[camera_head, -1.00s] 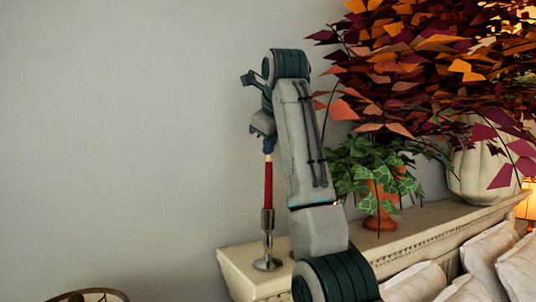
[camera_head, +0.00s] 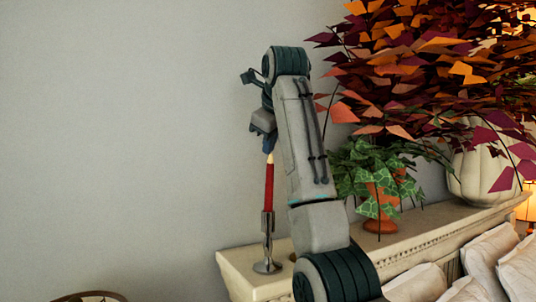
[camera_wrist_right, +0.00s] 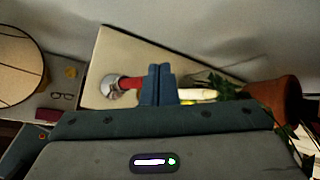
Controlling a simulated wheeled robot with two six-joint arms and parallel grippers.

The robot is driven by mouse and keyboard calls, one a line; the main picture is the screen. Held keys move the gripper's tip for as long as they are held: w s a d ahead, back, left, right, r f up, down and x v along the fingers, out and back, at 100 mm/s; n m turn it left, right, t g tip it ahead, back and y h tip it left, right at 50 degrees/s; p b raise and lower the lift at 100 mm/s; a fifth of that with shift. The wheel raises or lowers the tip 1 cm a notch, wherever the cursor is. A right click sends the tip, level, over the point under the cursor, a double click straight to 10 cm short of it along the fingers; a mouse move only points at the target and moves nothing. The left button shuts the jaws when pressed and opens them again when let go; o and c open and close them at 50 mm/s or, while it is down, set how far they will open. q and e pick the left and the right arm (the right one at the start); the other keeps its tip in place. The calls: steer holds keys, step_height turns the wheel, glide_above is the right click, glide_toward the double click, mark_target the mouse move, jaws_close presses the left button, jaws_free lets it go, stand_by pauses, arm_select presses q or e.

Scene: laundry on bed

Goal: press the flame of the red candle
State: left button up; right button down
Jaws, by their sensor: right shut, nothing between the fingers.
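The red candle (camera_head: 269,186) stands upright in a silver holder (camera_head: 267,240) on the left end of the mantel shelf. Its pale flame or tip (camera_head: 270,158) shows just under the fingertips of my right gripper (camera_head: 269,146), which points down from above. The gripper is shut and empty. I cannot tell whether the fingertips touch the flame. In the right wrist view my shut fingers (camera_wrist_right: 158,84) cover part of the red candle (camera_wrist_right: 130,82), and the round holder base (camera_wrist_right: 109,87) shows to their left. My left gripper is out of view.
A potted ivy (camera_head: 378,185) stands on the cream mantel shelf (camera_head: 420,226), right of my arm. Large autumn foliage (camera_head: 425,70) in a white vase (camera_head: 478,175) overhangs it. A pale cylinder (camera_wrist_right: 197,94) lies right of my fingers in the wrist view. The wall side at left is clear.

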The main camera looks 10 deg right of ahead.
step_height(320, 180, up, 6)
steer(key=p, duration=0.5)
steer(key=shift+d, duration=0.1)
